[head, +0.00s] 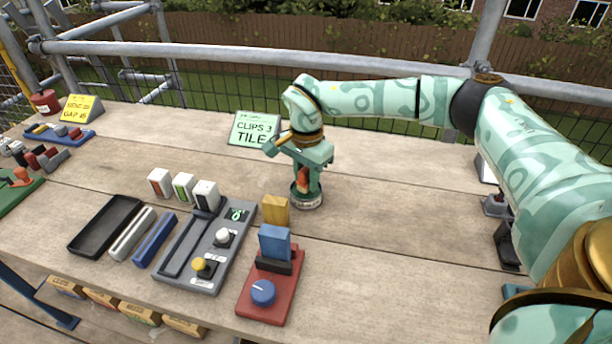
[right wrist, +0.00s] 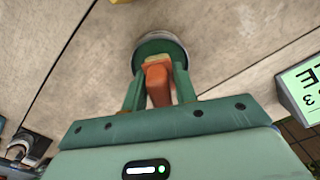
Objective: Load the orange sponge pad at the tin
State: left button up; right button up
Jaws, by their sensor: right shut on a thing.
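My right gripper (head: 306,186) points down over the round tin (head: 308,201), which stands on the plank table right of the green sign. The gripper is shut on the orange sponge pad (head: 303,180). In the right wrist view the pad (right wrist: 158,88) sits between the two green fingers, with a pale yellowish tip toward the tin (right wrist: 171,43). The pad's tip overlaps the tin in that view; I cannot tell whether it touches what is inside. The fingers hide part of the tin. My left gripper is not in view.
A green "CLIPS 3 TILE" sign (head: 255,129) stands behind left of the tin. Left and front are a yellow block (head: 275,209), a red base with a blue knob (head: 268,298), a grey control panel (head: 188,276) and a black tray (head: 84,240). Bare planks lie right of the tin.

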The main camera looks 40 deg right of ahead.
aim_at(306, 168)
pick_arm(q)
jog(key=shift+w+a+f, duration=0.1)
pick_arm(e)
jog(key=shift+f, duration=0.55)
dwell(0.9)
